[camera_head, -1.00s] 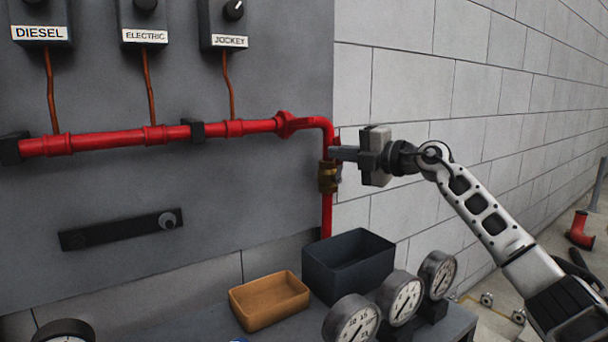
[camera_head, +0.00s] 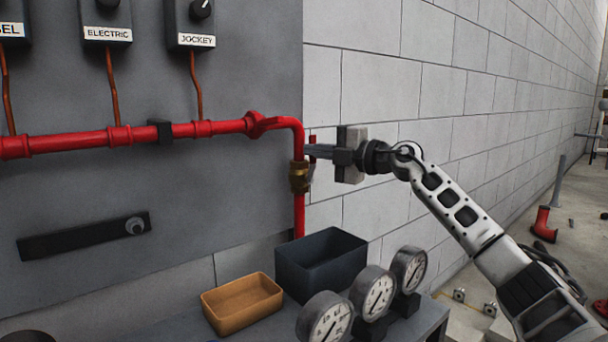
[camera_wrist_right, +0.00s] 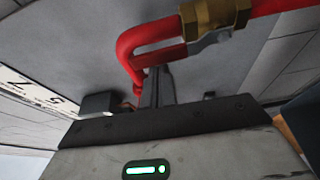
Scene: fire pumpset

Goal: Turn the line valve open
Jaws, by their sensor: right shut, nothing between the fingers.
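The brass line valve (camera_head: 299,177) sits on the vertical red pipe below the elbow at the right end of the panel. It also shows at the top of the right wrist view (camera_wrist_right: 212,20). Its red lever (camera_head: 312,142) stands beside the pipe, roughly along it; in the wrist view the lever (camera_wrist_right: 160,52) runs beside the pipe from the valve. My right gripper (camera_head: 309,152) is shut and empty, its fingers at the lever just above the valve. The fingers partly cover the lever, and I cannot tell whether they touch it. My left gripper is not in view.
Red pipework (camera_head: 90,139) crosses the grey panel. Below are a dark open bin (camera_head: 290,262), an orange tray (camera_head: 215,315) and several gauges (camera_head: 379,297) on a bench. A block wall (camera_head: 480,110) runs behind my right arm. The space between bin and gripper is clear.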

